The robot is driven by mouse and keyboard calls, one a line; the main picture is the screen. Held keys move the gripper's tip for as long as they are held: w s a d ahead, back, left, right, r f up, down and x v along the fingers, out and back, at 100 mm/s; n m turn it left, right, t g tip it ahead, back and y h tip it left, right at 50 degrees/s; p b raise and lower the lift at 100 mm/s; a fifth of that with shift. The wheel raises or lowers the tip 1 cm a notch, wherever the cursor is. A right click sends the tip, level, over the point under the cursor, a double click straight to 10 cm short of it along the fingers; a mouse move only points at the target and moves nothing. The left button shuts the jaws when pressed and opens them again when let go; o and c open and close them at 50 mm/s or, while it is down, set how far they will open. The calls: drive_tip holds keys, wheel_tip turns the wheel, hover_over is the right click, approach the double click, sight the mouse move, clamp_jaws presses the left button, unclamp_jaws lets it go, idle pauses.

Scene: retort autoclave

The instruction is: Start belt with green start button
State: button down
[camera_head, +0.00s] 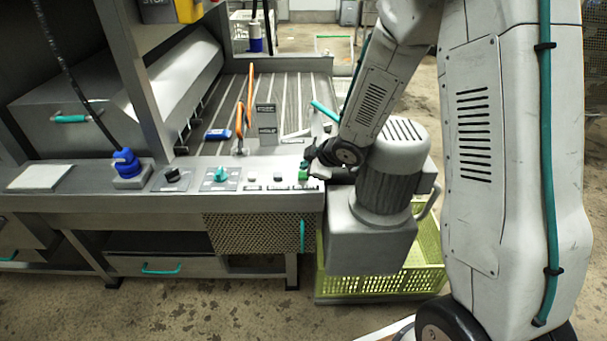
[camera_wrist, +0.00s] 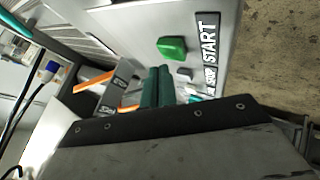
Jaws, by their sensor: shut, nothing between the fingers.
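The green start button (camera_wrist: 172,47) stands out from a grey control panel (camera_wrist: 140,25), with a black START label (camera_wrist: 209,42) beside it in the wrist view. In the head view the green button (camera_head: 303,174) is at the right end of the panel. My gripper (camera_wrist: 158,72) is shut and empty, its dark green fingertips close to the button. A small gap shows between the tips and the button in the wrist view. In the head view my gripper (camera_head: 312,158) is at the button, and contact there cannot be told.
A yellow-green crate (camera_head: 335,286) is below right.

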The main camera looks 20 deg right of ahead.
drive_tip(key=shift+f, duration=0.1)
drive_tip(key=shift+f, duration=0.3)
